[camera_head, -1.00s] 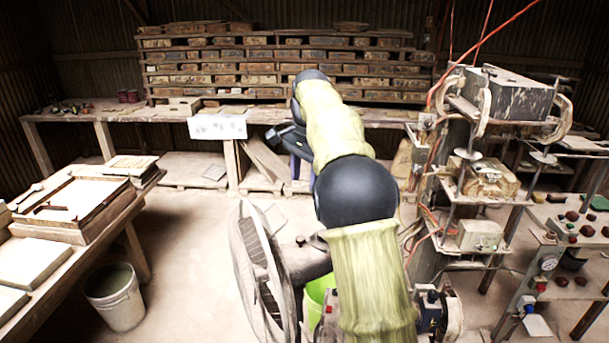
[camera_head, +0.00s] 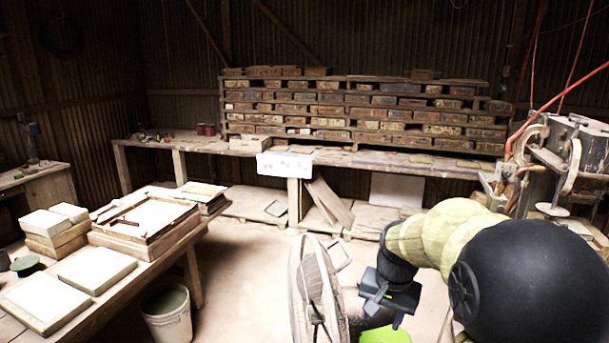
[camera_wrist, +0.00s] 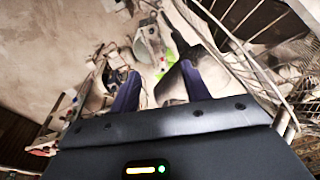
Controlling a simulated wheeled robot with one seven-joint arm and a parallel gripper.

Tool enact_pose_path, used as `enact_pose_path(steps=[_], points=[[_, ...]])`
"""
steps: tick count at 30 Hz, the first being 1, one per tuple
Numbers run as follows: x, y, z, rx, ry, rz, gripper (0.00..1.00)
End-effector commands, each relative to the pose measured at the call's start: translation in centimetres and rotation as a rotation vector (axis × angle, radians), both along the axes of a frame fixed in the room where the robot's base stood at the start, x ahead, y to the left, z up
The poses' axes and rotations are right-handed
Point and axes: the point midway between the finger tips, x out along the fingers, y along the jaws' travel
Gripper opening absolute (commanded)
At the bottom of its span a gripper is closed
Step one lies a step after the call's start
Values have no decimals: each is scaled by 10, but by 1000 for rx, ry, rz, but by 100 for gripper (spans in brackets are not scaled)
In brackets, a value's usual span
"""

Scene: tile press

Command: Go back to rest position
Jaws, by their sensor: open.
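Beyond the fingers the wrist view shows the floor, a small bright green patch (camera_wrist: 168,57) and blurred machine parts.
A large fan (camera_head: 315,285) stands close left of my gripper. The press machine (camera_head: 570,150) with hoses is at the right. A table with tiles and a framed tray (camera_head: 145,220) is at the left, a white bucket (camera_head: 167,313) below it.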

Motion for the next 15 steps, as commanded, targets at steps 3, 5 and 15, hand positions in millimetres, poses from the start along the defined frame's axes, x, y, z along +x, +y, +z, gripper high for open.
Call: enact_pose_path(steps=[3, 5, 15], points=[[-34, 3, -28, -23, -12, 96, 47], [-52, 4, -40, -36, -19, 149, 47], [-142, 10, -95, -104, -58, 408, 47]])
